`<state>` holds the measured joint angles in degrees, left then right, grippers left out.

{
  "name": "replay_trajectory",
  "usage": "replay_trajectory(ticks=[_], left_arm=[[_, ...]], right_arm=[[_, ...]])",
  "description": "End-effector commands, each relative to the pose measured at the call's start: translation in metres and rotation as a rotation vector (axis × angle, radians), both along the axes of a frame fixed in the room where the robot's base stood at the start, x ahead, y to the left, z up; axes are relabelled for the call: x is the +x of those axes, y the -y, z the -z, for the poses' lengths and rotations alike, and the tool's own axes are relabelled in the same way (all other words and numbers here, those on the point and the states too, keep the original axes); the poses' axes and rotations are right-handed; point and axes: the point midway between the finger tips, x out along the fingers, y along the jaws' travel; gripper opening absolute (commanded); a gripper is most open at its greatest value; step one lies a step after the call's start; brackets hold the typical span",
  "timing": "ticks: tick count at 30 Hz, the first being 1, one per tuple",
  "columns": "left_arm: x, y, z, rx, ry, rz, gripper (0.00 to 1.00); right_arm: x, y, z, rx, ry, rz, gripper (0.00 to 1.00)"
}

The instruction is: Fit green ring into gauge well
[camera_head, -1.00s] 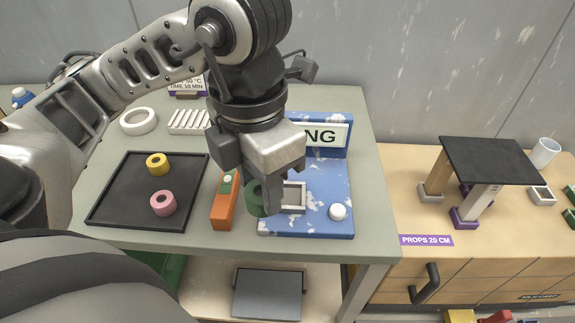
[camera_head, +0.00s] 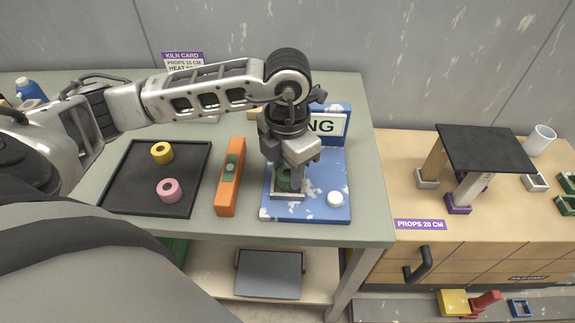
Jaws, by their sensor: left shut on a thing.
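My left gripper (camera_head: 290,178) points down over the blue board and is shut on the green ring (camera_head: 283,180). The green ring is partly hidden by the fingers. It is at the square grey-white frame of the gauge well (camera_head: 287,195), over or inside it; I cannot tell whether it is seated. The well stands on the blue speckled board (camera_head: 310,208), which has a white round knob (camera_head: 335,198) to the right and an upright sign at the back, partly hidden by my arm. My right gripper is not in view.
A black tray (camera_head: 138,202) on the left holds a yellow ring (camera_head: 162,152) and a pink ring (camera_head: 170,190). An orange block (camera_head: 228,190) with a green mark stands between tray and board. A side bench on the right holds a black-topped stand (camera_head: 485,148).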

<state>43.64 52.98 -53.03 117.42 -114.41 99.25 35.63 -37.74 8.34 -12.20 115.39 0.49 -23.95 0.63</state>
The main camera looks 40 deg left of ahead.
Motion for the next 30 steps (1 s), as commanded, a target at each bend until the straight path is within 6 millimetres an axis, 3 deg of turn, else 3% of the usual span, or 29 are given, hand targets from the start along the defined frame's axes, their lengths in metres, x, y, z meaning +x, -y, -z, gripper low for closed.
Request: replay_trajectory(ticks=[14, 15, 17, 25, 30], left_arm=[[0.0, 0.0, 0.013, -0.001, 0.002, 0.0, 0.16], [0.0, 0.0, 0.011, -0.001, 0.002, -0.001, 0.47], [0.0, 0.0, 0.011, -0.001, 0.002, -0.001, 0.6], [0.0, 0.0, 0.01, -0.001, 0.002, -0.001, 0.6], [0.001, 0.0, -0.002, -0.002, 0.007, -0.001, 0.6]], right_arm=[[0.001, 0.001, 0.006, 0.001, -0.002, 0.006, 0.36], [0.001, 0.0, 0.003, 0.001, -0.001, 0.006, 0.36], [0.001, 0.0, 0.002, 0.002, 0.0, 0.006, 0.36], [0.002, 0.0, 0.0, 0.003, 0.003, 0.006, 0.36], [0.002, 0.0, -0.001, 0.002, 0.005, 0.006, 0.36]])
